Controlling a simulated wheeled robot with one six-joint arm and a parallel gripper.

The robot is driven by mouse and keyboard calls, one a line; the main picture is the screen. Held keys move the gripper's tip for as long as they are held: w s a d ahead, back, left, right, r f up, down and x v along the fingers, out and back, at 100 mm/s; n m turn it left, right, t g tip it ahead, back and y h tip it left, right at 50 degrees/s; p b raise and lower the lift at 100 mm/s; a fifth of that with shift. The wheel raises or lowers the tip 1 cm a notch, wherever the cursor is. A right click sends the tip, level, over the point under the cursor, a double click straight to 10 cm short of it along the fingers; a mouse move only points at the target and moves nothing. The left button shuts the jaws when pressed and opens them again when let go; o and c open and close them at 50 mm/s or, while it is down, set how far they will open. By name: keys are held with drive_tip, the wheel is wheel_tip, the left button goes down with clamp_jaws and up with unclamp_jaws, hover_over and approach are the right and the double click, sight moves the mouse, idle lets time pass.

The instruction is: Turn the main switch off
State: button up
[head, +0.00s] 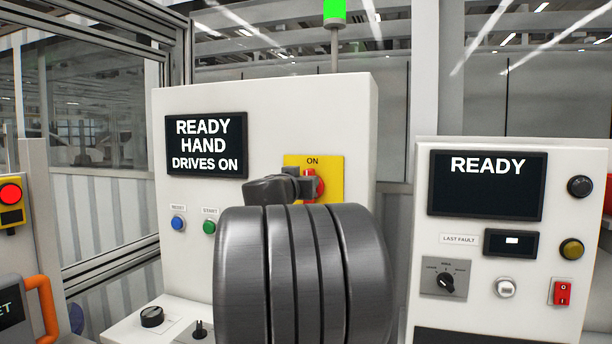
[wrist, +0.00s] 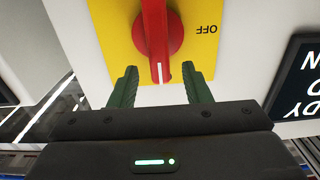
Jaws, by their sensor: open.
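The main switch is a red rotary knob (head: 313,186) on a yellow plate (head: 328,165) marked ON at the top, on the white cabinet. In the wrist view the red knob (wrist: 157,45) shows with a white line at its near end, and the plate (wrist: 205,55) carries the word OFF to one side, upside down. The white line does not point at OFF. My gripper (wrist: 158,85) is open, with one green finger on each side of the knob's near end; contact is not clear.
The cabinet screen (head: 206,145) reads READY, HAND, DRIVES ON. A blue button (head: 178,223) and a green button (head: 209,227) sit below it. Another panel at right has a READY screen (head: 486,184), a selector (head: 444,282) and a red rocker (head: 562,292). A green lamp (head: 334,11) is lit above.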

drive_tip(key=shift+p+x, duration=0.3)
drive_tip(key=shift+x, duration=1.05)
drive_tip(key=shift+c, duration=0.2)
clamp_jaws()
drive_tip(key=shift+a+f+n+b, duration=0.1)
drive_tip(key=shift+n+b, duration=0.2)
drive_tip(key=shift+b, duration=0.1)
drive_tip(key=shift+w+a+f+n+b, duration=0.15)
drive_tip(key=shift+a+f+n+b, duration=0.25)
drive_tip(key=shift+n+b, duration=1.7)
drive_tip(key=shift+w+a+f+n+b, duration=0.15)
drive_tip(key=shift+a+f+n+b, duration=0.25)
drive_tip(key=shift+n, duration=3.15)
drive_tip(key=shift+w+a+f+n+b, duration=0.1)
drive_tip(key=shift+a+f+n+b, duration=0.25)
drive_tip(key=shift+n+b, duration=1.75)
drive_tip(key=shift+n+p, duration=0.75)
drive_tip(key=shift+n, duration=0.1)
